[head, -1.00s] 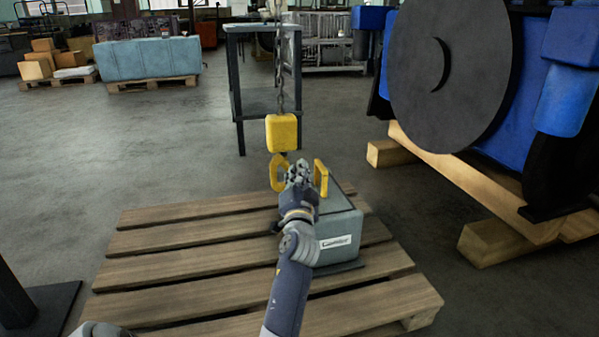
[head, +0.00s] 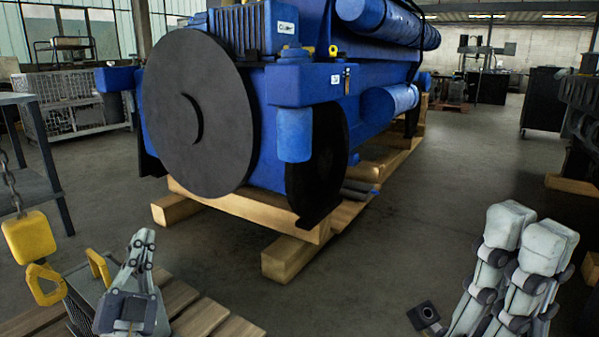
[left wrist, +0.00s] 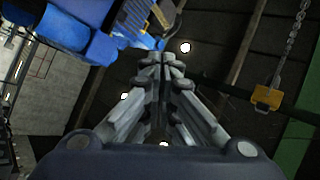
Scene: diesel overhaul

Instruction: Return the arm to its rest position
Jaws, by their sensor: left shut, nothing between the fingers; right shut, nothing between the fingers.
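My left gripper (head: 143,240) is at the lower left of the head view, pointing up, in front of a grey box with a yellow handle (head: 98,268). Its fingers are shut and empty. In the left wrist view the same fingers (left wrist: 163,60) are together, pointing upward. My right gripper (head: 530,222) stands upright at the lower right of the head view, close to the camera, shut with nothing held. The left gripper hides part of the box. Most of both arms is out of view.
A yellow hook block (head: 29,238) hangs on a chain left of the left gripper, its hook apart from the handle. The box stands on a wooden pallet (head: 200,318). A big blue engine (head: 262,125) rests on timbers ahead. The floor between engine and right gripper is mostly clear.

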